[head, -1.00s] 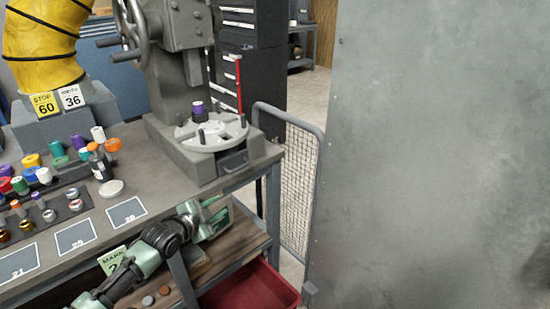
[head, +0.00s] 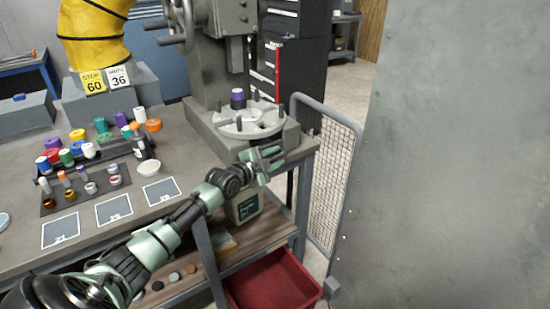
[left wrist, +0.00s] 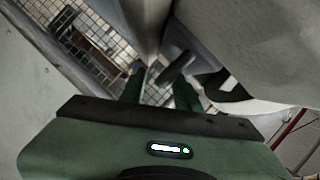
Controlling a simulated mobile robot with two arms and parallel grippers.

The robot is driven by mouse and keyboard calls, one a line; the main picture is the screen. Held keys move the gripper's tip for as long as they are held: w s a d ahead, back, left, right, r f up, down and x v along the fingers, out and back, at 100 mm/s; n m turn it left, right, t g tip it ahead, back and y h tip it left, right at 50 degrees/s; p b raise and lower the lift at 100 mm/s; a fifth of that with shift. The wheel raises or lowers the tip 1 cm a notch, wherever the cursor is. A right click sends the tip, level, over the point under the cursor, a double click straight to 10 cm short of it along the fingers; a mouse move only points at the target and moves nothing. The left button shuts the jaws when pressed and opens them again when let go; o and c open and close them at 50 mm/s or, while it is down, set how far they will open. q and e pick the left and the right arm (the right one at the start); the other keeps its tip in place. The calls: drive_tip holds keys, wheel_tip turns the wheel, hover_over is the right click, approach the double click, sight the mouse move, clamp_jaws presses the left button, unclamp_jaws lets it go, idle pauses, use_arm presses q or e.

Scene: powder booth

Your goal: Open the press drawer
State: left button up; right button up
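The grey press (head: 228,60) stands on the workbench, with a round slotted table on its base (head: 215,135). The small drawer in the front of that base is mostly hidden behind my left gripper in the head view. My left gripper (head: 267,160) is open, right in front of the drawer. In the left wrist view its two green fingers (left wrist: 158,92) stand apart, and a dark bar that looks like the drawer handle (left wrist: 176,67) shows between and just beyond their tips. I cannot tell whether they touch it. My right gripper is out of view.
A purple-topped spool (head: 238,97) stands on the press table. Colored spools and jars (head: 80,150) fill the bench at left. A red bin (head: 272,283) sits below. A mesh gate (head: 328,170) and a large grey panel (head: 460,160) close off the right.

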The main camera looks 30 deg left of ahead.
use_arm(q)
clamp_jaws()
idle(1.4)
